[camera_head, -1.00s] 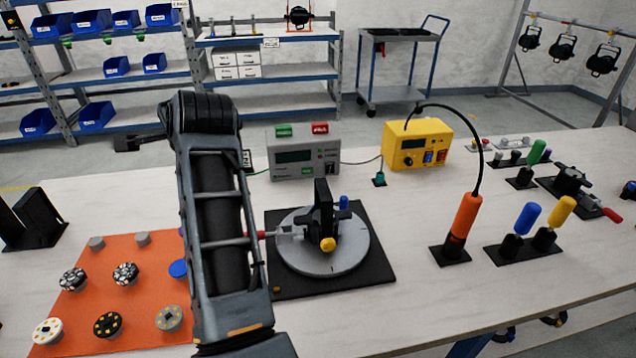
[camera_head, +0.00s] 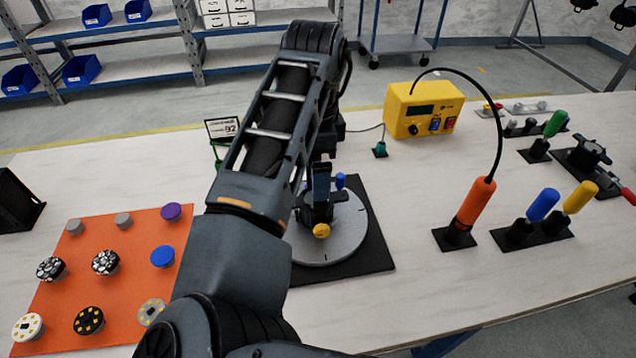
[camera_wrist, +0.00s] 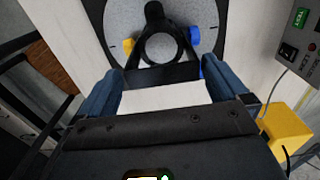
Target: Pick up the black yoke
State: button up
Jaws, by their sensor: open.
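The black yoke (camera_head: 320,190) stands on a round grey plate (camera_head: 347,240), partly hidden by my arm in the head view. It has a yellow knob (camera_head: 321,230) at its front and a blue knob (camera_head: 340,180) beside it. In the wrist view the yoke (camera_wrist: 160,72) shows as a dark frame just beyond my fingertips, with the yellow knob on its left and the blue on its right. My arm hides the gripper's fingers in the head view.
A black base mat (camera_head: 375,255) lies under the plate. An orange mat (camera_head: 125,240) with several knobs is at left. A yellow station (camera_head: 423,108) with an orange tool (camera_head: 473,205) stands at right, near blue and yellow handles. The tabletop in front is clear.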

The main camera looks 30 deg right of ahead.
jog(key=shift+d+f+p, duration=0.1)
jog(key=shift+f+p, duration=0.2)
jog(key=shift+f, duration=1.7)
jog(key=shift+c, duration=0.3)
jog(key=c, duration=0.7)
